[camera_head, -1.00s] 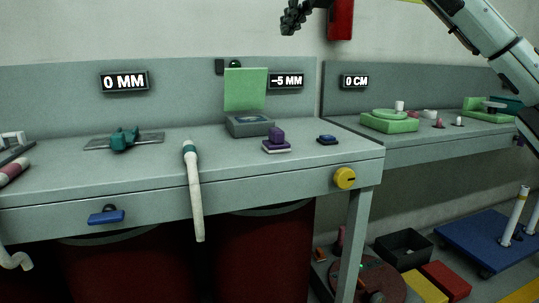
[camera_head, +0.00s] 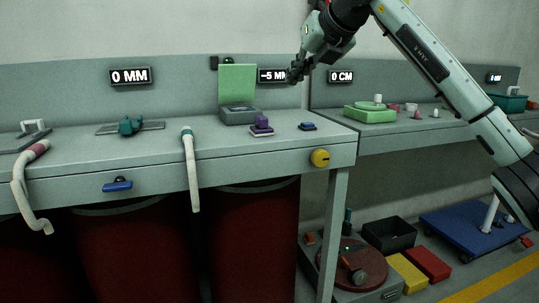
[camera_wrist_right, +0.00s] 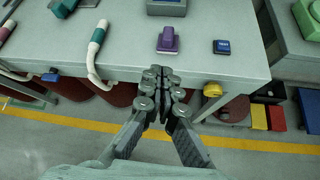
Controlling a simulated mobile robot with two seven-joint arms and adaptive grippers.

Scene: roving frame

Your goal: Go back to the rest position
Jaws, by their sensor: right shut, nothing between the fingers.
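My right gripper (camera_head: 297,72) is up in the air in front of the workbench's back panel, at the end of my white arm that comes in from the right. In the right wrist view the gripper (camera_wrist_right: 160,75) has its fingers together, with nothing between them. It points toward the front edge of the workbench (camera_wrist_right: 128,50). My left gripper does not show in any view.
The workbench (camera_head: 80,170) holds a purple block (camera_head: 262,127), a small blue item (camera_head: 307,126) and a grey box with a raised green lid (camera_head: 238,85). A yellow knob (camera_head: 320,158) sticks out in front. A blue cart (camera_head: 468,228) and bins stand on the floor.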

